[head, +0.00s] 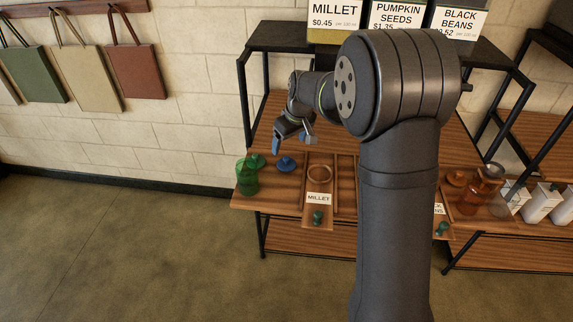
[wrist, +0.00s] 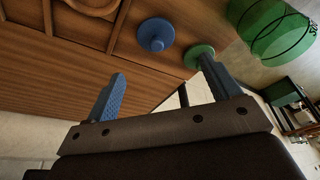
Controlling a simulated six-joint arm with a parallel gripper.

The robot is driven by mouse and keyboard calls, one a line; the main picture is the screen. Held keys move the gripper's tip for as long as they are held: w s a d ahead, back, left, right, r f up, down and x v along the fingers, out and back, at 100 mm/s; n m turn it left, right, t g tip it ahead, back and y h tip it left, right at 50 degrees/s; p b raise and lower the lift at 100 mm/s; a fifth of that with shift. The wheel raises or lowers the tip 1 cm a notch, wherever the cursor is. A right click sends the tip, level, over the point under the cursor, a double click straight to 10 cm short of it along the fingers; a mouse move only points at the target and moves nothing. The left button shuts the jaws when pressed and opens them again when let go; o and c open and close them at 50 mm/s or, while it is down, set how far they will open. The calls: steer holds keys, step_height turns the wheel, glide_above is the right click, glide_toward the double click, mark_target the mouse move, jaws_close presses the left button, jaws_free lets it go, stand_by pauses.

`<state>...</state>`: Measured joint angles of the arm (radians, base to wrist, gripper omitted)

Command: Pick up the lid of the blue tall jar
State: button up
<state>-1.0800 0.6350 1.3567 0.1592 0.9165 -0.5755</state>
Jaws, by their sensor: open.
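A blue lid with a round knob (head: 287,164) lies on the wooden shelf; it also shows in the wrist view (wrist: 156,34), near the top middle. No blue tall jar can be made out in either view; part of the shelf is hidden behind my arm. My gripper (head: 292,144) is open and empty, above the shelf near the blue lid. In the wrist view, the blue lid lies beyond the gap between the two blue fingertips (wrist: 163,71), apart from them.
A green lid (head: 257,160) lies left of the blue lid, beside a green transparent jar (head: 247,180). A wooden millet tray (head: 318,212) is to the right. An orange jar (head: 473,199) and orange lid (head: 456,178) stand farther right. Labelled bins (head: 335,20) stand above.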

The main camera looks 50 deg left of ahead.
mark_target(287, 158)
steer(key=x, duration=0.9)
steer(key=shift+w+d+f, duration=0.1)
steer(key=shift+w+d, duration=0.1)
steer(key=shift+w, duration=0.05)
steer(key=c, duration=1.1)
